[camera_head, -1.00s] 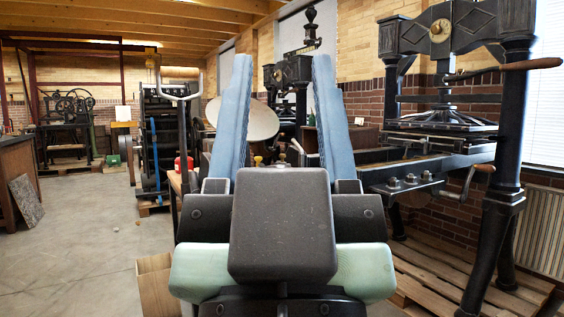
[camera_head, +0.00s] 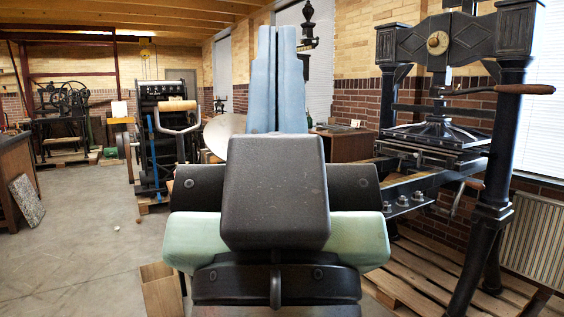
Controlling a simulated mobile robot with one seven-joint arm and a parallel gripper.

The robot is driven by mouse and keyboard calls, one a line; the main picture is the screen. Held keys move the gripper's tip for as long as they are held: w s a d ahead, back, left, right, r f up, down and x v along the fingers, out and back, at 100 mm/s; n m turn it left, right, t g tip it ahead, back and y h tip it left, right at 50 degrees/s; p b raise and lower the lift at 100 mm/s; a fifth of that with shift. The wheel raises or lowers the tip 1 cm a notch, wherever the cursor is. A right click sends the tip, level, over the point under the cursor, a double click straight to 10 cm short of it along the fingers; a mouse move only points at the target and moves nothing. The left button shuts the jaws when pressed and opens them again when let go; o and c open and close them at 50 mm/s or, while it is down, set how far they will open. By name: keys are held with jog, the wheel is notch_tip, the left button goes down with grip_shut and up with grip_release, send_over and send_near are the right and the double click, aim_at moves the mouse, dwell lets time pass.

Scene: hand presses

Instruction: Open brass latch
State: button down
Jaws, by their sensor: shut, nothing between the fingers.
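My gripper (camera_head: 277,34) points away from me in the middle of the view, its two blue fingers upright and pressed together. It is shut and empty. I cannot make out a part that is clearly the brass latch. A round brass disc (camera_head: 438,43) sits at the middle of the top crossbar of the large black hand press (camera_head: 500,140) on the right. The gripper is to the left of that press and apart from the disc in the picture. My gripper and its body hide what lies straight behind them.
A wood-handled bar (camera_head: 524,89) juts right from the press. The press stands on wooden pallets (camera_head: 420,283). A cardboard box (camera_head: 161,290) is on the floor at lower left. Another black press (camera_head: 165,125) stands farther back. The grey floor (camera_head: 85,255) at left is largely clear.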

notch_tip(320, 180, up, 21)
jog(key=p, duration=1.8)
